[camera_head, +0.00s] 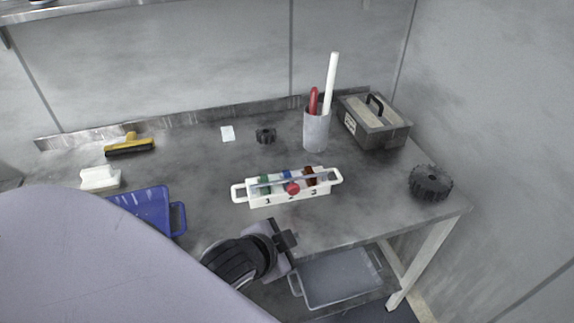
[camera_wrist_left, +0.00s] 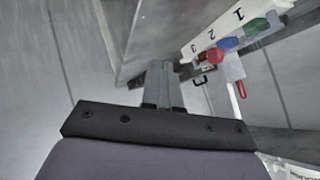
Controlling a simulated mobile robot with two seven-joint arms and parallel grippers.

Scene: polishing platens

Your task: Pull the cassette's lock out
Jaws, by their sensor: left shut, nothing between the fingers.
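The white cassette (camera_head: 262,199) stands on the table, with looped end handles, numbers on its front and green, blue, red and brown pieces inside. A thin grey bar (camera_head: 268,183) runs lengthwise along its top; I cannot tell whether this is the lock. A round red piece (camera_head: 292,188) sits at its front middle. The cassette also shows at the upper right of the left wrist view (camera_wrist_left: 212,36), with the red piece (camera_wrist_left: 215,56). My left gripper (camera_head: 290,240) is shut and empty by the table's front edge, apart from the cassette; its fingers show in the wrist view (camera_wrist_left: 163,85). My right gripper is not in view.
A blue bin (camera_head: 176,219) stands left of the cassette. A larger black wheel (camera_head: 430,183) lies at right. A grey tray (camera_head: 340,278) sits below.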

